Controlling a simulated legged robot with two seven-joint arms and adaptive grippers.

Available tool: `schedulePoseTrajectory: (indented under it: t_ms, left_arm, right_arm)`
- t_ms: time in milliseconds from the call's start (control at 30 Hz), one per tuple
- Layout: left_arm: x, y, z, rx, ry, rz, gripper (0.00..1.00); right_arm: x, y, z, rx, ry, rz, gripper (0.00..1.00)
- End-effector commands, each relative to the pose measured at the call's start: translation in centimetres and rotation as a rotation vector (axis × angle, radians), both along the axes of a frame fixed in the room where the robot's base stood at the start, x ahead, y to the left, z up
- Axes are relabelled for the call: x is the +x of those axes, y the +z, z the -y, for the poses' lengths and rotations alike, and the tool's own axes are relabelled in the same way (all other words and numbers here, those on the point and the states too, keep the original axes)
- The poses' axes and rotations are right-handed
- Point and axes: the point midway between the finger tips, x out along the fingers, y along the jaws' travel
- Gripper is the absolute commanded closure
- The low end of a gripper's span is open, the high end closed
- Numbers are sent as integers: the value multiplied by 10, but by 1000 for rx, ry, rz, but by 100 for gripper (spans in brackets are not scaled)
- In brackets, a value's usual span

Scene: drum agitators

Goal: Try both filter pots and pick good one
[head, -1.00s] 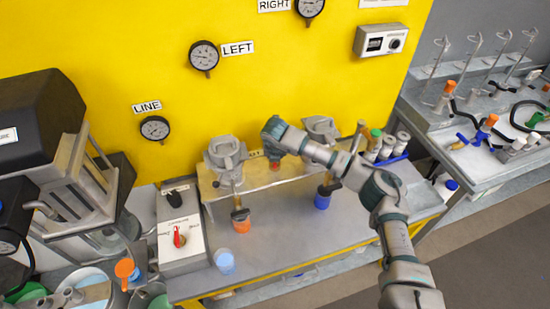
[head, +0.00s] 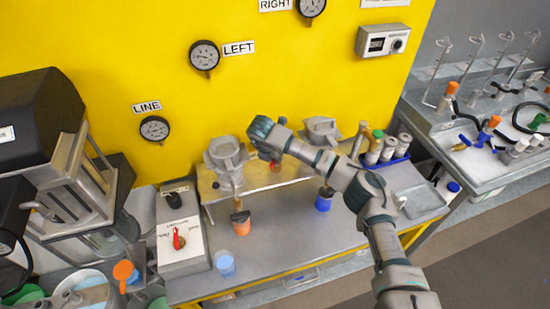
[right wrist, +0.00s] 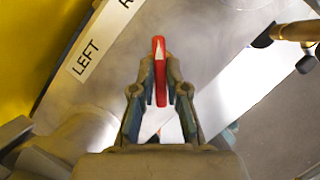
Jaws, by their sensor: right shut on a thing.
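Two grey metal filter pots stand in a raised plate at the yellow panel: the left pot (head: 227,155) and the right pot (head: 321,130). My right gripper (head: 271,160) reaches down between them. In the right wrist view it (right wrist: 160,95) is shut on a red selector handle (right wrist: 159,62) with a pale arrow mark, beside a LEFT label (right wrist: 86,58). An orange cup (head: 241,224) is under the left pot's outlet and a blue cup (head: 323,200) under the right pot's outlet. LEFT (head: 204,55) and RIGHT (head: 312,6) gauges hang above; their readings are too small to tell.
A clear bluish cup (head: 225,263) is near the front edge. A blue rack of bottles (head: 380,150) and an empty grey tray (head: 420,200) are at the right. The front middle is clear.

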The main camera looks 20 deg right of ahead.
Motion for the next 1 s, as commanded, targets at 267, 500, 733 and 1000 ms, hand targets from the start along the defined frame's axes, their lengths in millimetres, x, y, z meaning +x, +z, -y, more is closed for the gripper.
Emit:
schedulePoseTrajectory:
  t_ms: [267, 500, 733, 1000]
  left_arm:
    - [0, 0, 0, 0, 0, 0, 60]
    - [-1, 0, 0, 0, 1, -2, 60]
    - [-5, 0, -1, 1, 1, -5, 60]
    - [-3, 0, -1, 0, 1, -2, 60]
  right_arm:
    - [1, 2, 0, 2, -3, 6, 100]
    - [1, 1, 0, 1, -2, 4, 61]
    - [-1, 3, -1, 1, 0, 4, 61]
    - [-11, 45, -13, 2, 2, 8, 61]
